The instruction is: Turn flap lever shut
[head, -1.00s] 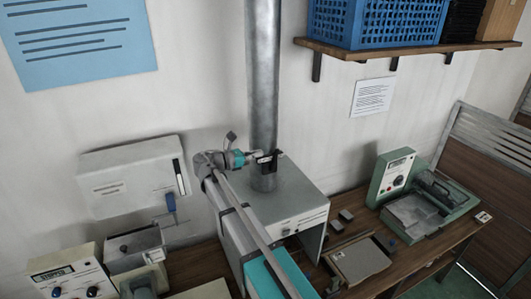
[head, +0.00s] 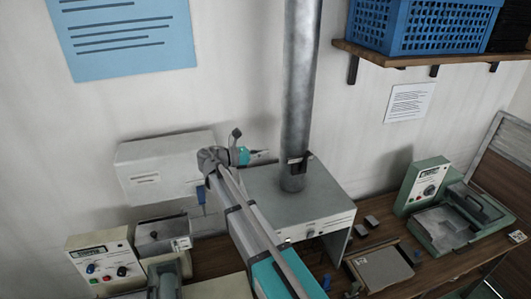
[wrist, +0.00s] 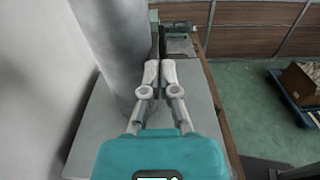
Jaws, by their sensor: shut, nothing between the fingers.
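A grey metal pipe (head: 303,80) rises from a pale box-shaped housing (head: 285,195). A small dark part, which looks like the flap lever (head: 303,162), sits low on the pipe just above the housing. Its exact angle is too small to tell. My gripper (head: 266,154) is left of the pipe in the head view, with a gap between its tip and the dark part. In the wrist view, my gripper's fingers (wrist: 160,66) are together and empty, right beside the pipe (wrist: 105,50). A dark upright part shows just beyond the fingertips there.
A green machine (head: 455,220) and a shallow tray (head: 382,268) stand right on the bench. A shelf (head: 430,54) with a blue crate (head: 420,25) hangs above.

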